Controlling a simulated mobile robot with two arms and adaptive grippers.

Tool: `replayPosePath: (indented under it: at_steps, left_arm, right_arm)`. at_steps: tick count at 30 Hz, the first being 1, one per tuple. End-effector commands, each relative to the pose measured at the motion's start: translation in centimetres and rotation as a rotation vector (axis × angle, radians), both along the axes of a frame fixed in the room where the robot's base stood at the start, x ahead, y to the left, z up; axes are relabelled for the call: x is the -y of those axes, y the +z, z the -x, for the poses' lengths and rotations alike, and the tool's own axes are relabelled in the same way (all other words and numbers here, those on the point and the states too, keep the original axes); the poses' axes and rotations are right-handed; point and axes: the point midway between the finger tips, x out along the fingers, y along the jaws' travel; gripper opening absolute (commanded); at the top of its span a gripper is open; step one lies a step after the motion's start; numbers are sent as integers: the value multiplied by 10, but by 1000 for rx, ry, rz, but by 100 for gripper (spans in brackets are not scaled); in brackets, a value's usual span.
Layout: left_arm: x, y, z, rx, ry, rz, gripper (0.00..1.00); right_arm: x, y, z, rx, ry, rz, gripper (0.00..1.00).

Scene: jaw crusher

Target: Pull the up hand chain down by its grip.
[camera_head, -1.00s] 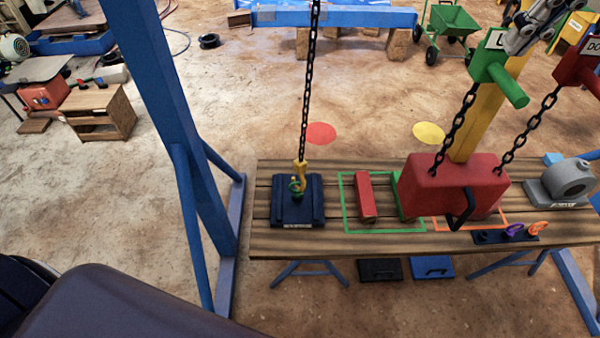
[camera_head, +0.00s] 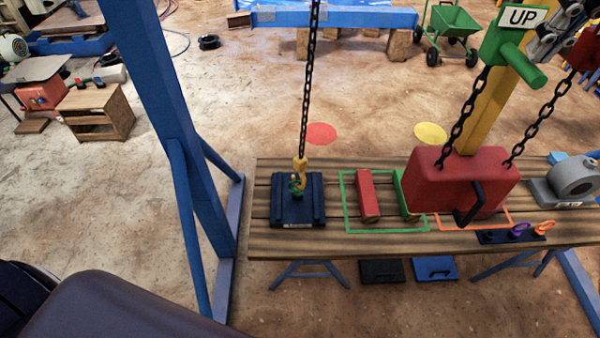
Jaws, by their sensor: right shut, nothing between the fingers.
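The up hand chain's green grip (camera_head: 518,60) hangs at the upper right, with a white "UP" label and a round green bar toward me. A dark chain (camera_head: 465,120) runs down from it to a red box (camera_head: 462,180) with a black handle. My right gripper (camera_head: 554,32), grey, is shut and empty just right of the green grip. It looks apart from the grip, but depth is hard to judge. A red grip (camera_head: 585,52) at the right edge, partly cut off, has its own chain (camera_head: 542,118). My left gripper is out of view.
A wooden bench (camera_head: 335,240) holds a navy block (camera_head: 298,210) under a yellow hook (camera_head: 300,165) on a long chain. A yellow post (camera_head: 485,115) stands behind the hand chains. A blue post (camera_head: 165,100) stands at left. Floor behind the bench is largely clear.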

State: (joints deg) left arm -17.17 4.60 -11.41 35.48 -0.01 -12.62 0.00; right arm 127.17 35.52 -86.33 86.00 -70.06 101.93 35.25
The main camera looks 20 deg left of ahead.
Motion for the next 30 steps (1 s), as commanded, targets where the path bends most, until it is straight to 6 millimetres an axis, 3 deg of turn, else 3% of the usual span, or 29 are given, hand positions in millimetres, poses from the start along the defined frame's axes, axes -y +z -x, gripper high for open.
replayPosePath:
  at_steps: [20,30]
  left_arm:
    - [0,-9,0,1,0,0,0]
    - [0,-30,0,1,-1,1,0]
  right_arm:
    - [0,-10,1,0,0,0,0]
    - [12,-9,34,1,0,-1,0]
